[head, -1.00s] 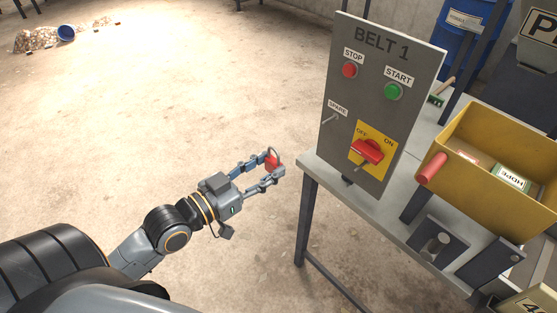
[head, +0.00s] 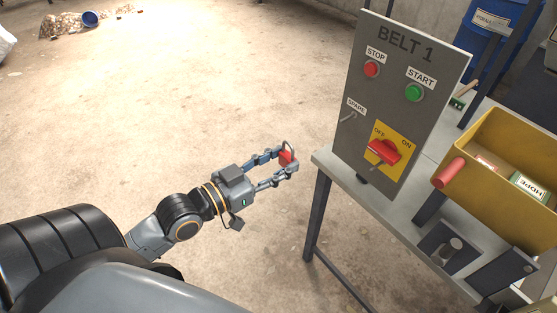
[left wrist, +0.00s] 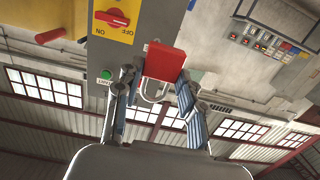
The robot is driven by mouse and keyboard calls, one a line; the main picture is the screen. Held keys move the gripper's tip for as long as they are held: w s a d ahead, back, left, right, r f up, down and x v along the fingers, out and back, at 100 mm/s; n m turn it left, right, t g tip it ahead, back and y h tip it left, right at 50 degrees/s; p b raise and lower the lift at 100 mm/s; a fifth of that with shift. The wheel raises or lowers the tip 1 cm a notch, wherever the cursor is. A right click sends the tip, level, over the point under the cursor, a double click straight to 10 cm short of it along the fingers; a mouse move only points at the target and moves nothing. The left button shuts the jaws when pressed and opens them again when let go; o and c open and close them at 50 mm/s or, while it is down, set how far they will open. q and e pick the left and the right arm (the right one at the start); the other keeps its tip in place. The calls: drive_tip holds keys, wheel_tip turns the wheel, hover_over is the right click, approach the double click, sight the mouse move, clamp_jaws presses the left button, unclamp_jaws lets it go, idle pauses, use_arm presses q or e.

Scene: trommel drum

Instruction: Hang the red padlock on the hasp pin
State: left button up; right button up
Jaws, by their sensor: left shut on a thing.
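The red padlock (head: 287,158) is between the fingertips of my left gripper (head: 283,167), which is shut on it in the air left of the panel. In the left wrist view the padlock (left wrist: 165,62) shows its red body and grey shackle between the fingers (left wrist: 158,75). The grey BELT 1 panel (head: 400,60) stands upright on the table. Its yellow plate (head: 379,133) carries a red OFF/ON switch (head: 384,151). A small metal pin (head: 374,167) sticks out below the switch, apart from the padlock. Another small peg (head: 348,117) is under the SPARE label. My right gripper is not in view.
The table (head: 345,178) has its left edge near my left gripper. A yellow bin (head: 480,185) with a red roll-like handle (head: 448,172) stands right of the panel. A blue barrel (head: 484,30) is behind.

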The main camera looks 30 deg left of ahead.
use_arm(q)
drive_tip(key=shift+r, duration=0.15)
drive_tip(key=shift+s, duration=0.1)
drive_tip(key=shift+v, duration=1.9)
drive_tip(key=shift+s+a+p, duration=0.15)
drive_tip(key=shift+s+p, duration=0.1)
drive_tip(key=shift+p, duration=0.05)
drive_tip(key=p, duration=0.3)
approach(284, 160)
drive_tip(key=shift+v, duration=1)
idle(0.5)
